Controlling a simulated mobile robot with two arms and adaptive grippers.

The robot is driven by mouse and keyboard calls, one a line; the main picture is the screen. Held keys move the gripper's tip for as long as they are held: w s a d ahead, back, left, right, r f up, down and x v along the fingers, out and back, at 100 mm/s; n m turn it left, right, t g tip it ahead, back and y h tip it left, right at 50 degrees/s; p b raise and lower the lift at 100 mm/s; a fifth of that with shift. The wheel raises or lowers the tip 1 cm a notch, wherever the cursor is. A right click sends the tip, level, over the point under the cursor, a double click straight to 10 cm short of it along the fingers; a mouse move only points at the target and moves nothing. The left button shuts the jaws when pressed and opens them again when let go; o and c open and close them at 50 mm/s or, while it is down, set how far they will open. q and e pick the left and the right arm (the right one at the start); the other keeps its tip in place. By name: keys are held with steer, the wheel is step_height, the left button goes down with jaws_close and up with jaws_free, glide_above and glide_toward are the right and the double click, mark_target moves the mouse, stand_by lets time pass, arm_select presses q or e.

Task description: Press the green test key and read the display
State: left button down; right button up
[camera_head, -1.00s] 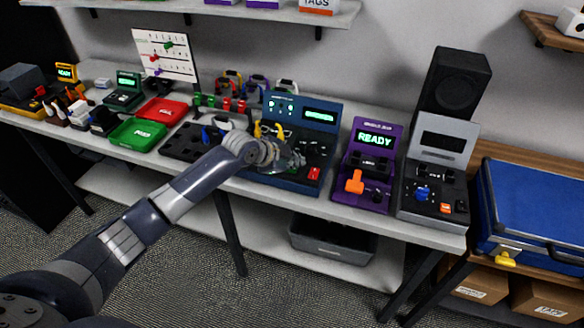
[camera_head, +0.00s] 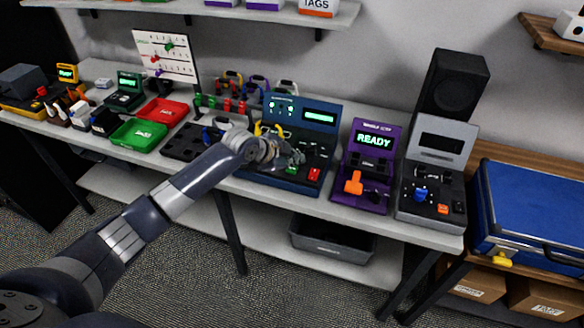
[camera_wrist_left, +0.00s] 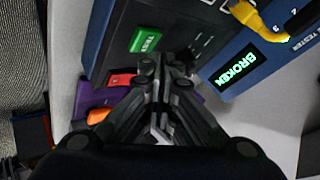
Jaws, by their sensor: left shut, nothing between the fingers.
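The blue cable tester (camera_head: 314,148) stands on the bench near the middle of the head view. Its lit display (camera_head: 320,117) is too small to read there, but in the left wrist view the display (camera_wrist_left: 236,70) reads BROKEN in green. The green TEST key (camera_wrist_left: 146,39) is on the tester's face, with a red key (camera_wrist_left: 122,79) beside it; the green key (camera_head: 291,169) also shows in the head view. My left gripper (camera_wrist_left: 165,62) is shut and empty, its tips close over the tester near the green key; contact cannot be told. My right gripper is out of view.
A purple device (camera_head: 365,165) showing READY and a grey device (camera_head: 434,170) stand right of the tester. A yellow cable (camera_wrist_left: 258,20) is at the tester. Green (camera_head: 138,134) and red (camera_head: 166,110) trays lie left. A blue case (camera_head: 535,210) is far right.

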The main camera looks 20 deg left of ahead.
mark_target(294, 171)
arm_select(q)
steer(key=shift+r+p, duration=2.3)
steer(key=shift+r, duration=0.3)
steer(key=shift+f, duration=0.1)
